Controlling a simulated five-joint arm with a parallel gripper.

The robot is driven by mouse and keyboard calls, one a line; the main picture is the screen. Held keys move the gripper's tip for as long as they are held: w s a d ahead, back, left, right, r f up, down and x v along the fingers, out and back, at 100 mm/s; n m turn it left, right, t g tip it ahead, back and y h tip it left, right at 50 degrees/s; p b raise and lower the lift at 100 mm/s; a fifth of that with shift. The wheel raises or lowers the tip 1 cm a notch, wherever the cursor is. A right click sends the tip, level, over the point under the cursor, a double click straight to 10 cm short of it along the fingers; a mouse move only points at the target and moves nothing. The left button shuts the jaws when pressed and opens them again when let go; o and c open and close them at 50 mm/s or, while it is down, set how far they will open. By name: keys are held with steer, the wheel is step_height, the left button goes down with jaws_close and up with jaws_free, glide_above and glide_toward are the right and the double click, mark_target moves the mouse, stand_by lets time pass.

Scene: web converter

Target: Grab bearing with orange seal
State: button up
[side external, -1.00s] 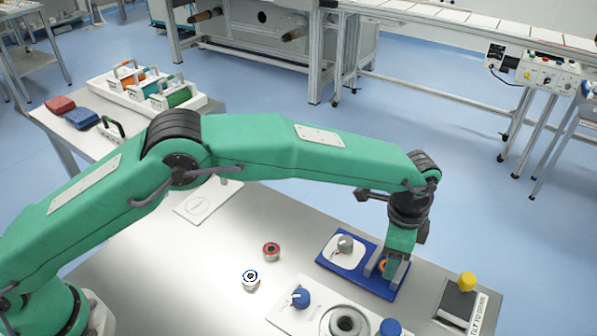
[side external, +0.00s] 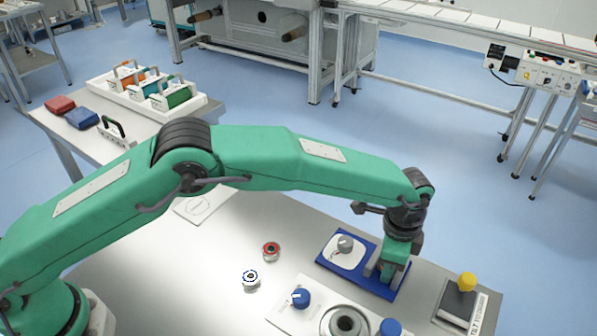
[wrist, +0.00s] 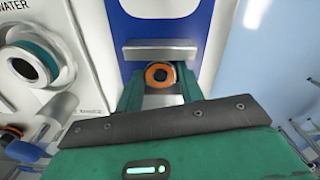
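The bearing with the orange seal (wrist: 159,75) shows in the wrist view as an orange ring with a dark centre. In the side view my gripper (side external: 391,276) is down at the right part of the blue tray (side external: 333,269) and hides this bearing. I cannot tell whether the jaws touch it. A bearing with a red seal (side external: 271,251) and one with a blue seal (side external: 251,279) stand on the table to the left.
A white round piece with a grey knob (side external: 345,244) sits on the blue tray's left part. A white panel with a blue knob (side external: 299,297) and a round ring (side external: 345,323) is in front. A dark box with a yellow button (side external: 466,282) stands to the right.

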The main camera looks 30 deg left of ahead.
steer(key=c, duration=0.5)
steer(key=shift+r, duration=0.2)
steer(key=shift+r, duration=0.5)
step_height(320, 180, up, 3)
steer(key=shift+s+d+r, duration=0.1)
steer(key=s+d+r, duration=0.1)
steer(key=s+r, duration=0.1)
steer(key=s, duration=0.1)
steer(key=s+d+r, duration=0.1)
steer(key=s+r, duration=0.1)
steer(key=s, duration=0.2)
steer(key=s+d+r, duration=0.1)
steer(key=s+r, duration=0.1)
steer(key=s, duration=0.2)
steer(key=shift+d+r, duration=0.15)
steer(key=shift+r, duration=0.1)
